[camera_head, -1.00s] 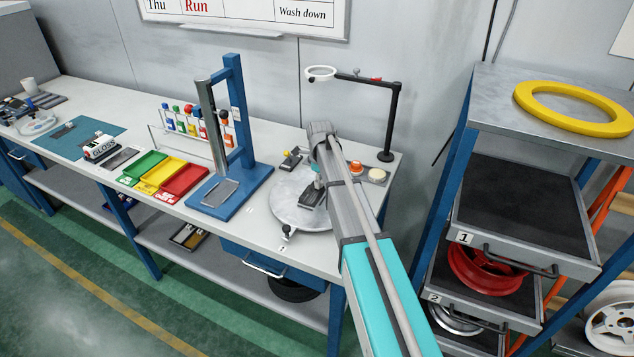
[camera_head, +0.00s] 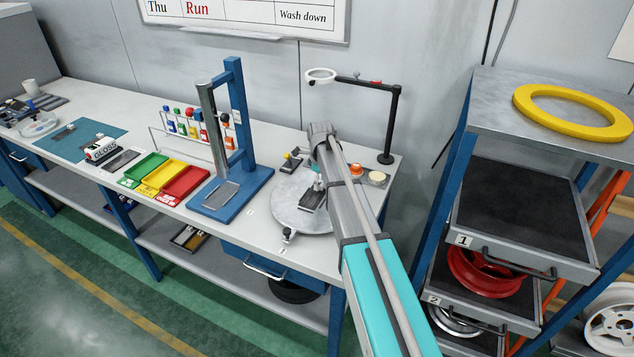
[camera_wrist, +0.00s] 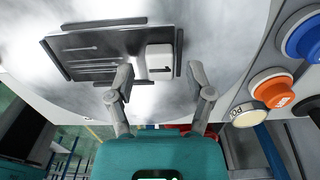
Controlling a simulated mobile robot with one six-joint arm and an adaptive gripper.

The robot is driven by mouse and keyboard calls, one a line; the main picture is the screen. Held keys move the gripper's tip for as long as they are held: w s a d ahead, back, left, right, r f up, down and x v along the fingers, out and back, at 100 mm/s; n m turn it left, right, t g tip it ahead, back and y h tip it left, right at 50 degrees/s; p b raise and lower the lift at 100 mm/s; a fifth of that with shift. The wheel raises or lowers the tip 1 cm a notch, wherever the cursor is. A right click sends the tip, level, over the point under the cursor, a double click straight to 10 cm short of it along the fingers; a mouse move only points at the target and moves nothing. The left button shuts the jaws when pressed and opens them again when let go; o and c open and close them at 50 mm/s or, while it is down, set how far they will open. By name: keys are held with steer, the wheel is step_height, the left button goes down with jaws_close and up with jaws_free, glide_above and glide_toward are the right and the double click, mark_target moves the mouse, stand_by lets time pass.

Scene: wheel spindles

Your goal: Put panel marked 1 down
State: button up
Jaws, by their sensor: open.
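In the wrist view a dark, shiny rectangular panel (camera_wrist: 95,55) lies flat on a round metal plate (camera_wrist: 215,25), between low black edge strips. A short light stroke on it may be the mark 1. A small white block (camera_wrist: 158,50) with a short dark stroke sits at its right end. My gripper (camera_wrist: 159,82) is open, its two fingers apart just below the white block, with nothing visible between the tips. In the head view the panel (camera_head: 311,201) shows on the round plate (camera_head: 288,215), and my arm partly hides that area.
An orange button (camera_head: 356,169) and a pale button (camera_head: 377,178) stand right of the plate, near a black lamp stand (camera_head: 391,120). A blue press-like stand (camera_head: 236,110) is to the left. A drawer rack (camera_head: 470,150) stands at right.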

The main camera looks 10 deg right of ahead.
step_height(320, 180, up, 11)
steer(key=p, duration=1)
steer(key=shift+p, duration=0.35)
steer(key=shift+r, duration=0.1)
steer(key=s+a+n, duration=0.1)
steer(key=s+n, duration=2.4)
steer(key=s, duration=0.4)
steer(key=shift+s, duration=0.15)
